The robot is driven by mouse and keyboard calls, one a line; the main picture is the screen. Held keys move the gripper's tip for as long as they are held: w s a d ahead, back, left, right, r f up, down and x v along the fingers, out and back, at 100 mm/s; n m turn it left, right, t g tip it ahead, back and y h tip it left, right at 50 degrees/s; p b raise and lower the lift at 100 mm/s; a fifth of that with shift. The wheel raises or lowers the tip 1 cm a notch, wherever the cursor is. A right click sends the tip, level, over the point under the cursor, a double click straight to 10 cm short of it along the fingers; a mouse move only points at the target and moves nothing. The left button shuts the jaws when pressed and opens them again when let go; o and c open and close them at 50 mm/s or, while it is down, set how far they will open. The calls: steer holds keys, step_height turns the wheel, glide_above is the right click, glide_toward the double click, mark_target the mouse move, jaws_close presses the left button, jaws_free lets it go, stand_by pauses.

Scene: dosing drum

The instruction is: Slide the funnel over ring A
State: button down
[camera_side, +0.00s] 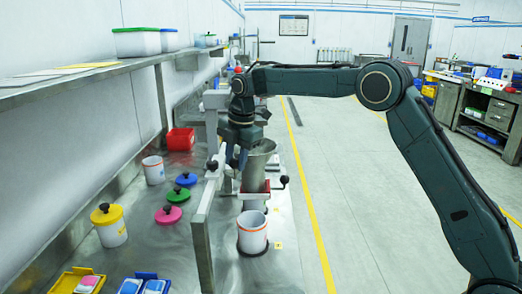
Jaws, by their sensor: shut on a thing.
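The grey metal funnel (258,168) stands upright in the middle of the bench's right part, over a red-edged holder (256,187) with a black knob (283,180) at its right. My gripper (236,168) is at the funnel's upper left side and is shut; the grip itself is small and partly hidden, but the funnel is the thing at its fingers. In front of the funnel a white container (252,230) with an orange line stands in a dark ring (240,250) on the bench. No letter is readable on the ring; a small yellow tag (278,245) lies beside it.
A grey post and rail (203,225) stand close left of the funnel, with another black knob (212,165). Left on the bench are a yellow-lidded jar (109,225), loose coloured lids (168,214), a white cup (154,170) and a red bin (180,139). A shelf (90,75) overhangs the left.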

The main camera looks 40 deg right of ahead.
mark_target(238, 148)
steer(key=shift+w+d+r, duration=0.1)
steer(key=shift+w+d, duration=2.3)
steer(key=shift+d, duration=0.1)
steer(key=shift+w+d, duration=0.1)
steer(key=c, duration=1.1)
jaws_free()
steer(key=shift+s+a, duration=0.2)
steer(key=shift+a, duration=0.1)
